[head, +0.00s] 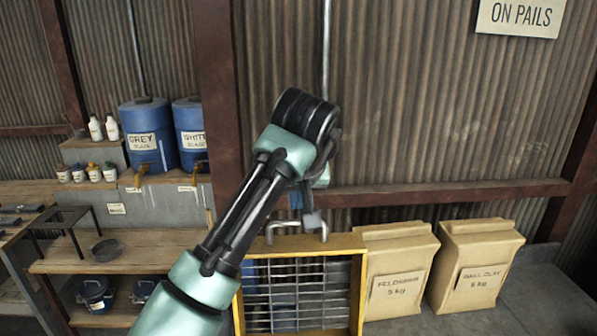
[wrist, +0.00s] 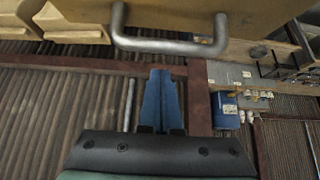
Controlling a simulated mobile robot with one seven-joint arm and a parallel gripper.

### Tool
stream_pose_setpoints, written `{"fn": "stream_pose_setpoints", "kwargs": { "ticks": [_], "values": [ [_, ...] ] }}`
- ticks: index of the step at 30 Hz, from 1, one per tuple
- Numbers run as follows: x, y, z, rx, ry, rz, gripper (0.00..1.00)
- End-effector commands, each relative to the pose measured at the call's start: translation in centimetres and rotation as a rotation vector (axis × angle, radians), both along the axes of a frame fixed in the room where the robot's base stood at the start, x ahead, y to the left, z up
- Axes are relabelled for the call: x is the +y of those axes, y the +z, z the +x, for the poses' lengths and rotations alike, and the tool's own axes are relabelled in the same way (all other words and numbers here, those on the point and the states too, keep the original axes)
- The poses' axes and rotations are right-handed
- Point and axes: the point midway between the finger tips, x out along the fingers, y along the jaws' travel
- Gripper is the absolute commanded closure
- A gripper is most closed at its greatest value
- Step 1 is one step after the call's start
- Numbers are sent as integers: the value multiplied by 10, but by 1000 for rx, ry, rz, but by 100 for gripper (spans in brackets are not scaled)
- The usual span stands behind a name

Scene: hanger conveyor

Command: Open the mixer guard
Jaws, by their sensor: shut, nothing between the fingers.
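The mixer guard (head: 358,285) is a yellow frame with a grey wire grid, at bottom centre of the head view. It appears closed, with its lower part cut off. A grey bar handle (head: 272,229) stands on its top edge, partly hidden by my arm. In the wrist view the handle (wrist: 165,46) crosses the top, fixed to a tan-yellow panel. My gripper (wrist: 158,72) is shut and empty, its blue fingers together and pointing toward the handle bar. The tips appear just short of the bar; I cannot tell the depth gap. In the head view my gripper (head: 312,222) is near the handle.
Two paper sacks (head: 400,270) (head: 475,265) stand right of the guard. A wooden shelf (head: 150,245) with pots is at left, below blue barrels (head: 148,135). A corrugated wall (head: 430,110) with a rusty beam (head: 450,192) stands behind.

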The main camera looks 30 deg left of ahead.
Motion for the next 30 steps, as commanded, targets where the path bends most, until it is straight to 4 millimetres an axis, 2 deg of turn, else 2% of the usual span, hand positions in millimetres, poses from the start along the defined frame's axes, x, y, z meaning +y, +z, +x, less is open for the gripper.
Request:
{"fn": "stream_pose_setpoints", "kwargs": {
  "ticks": [1,12,26,30],
  "values": [
    [-4,6,-6,-4,-1,2,100],
    [-23,5,-30,-2,-1,1,100],
    [-24,3,-33,-4,0,1,100],
    [-15,0,-32,-37,-1,20,100]
  ]
}}
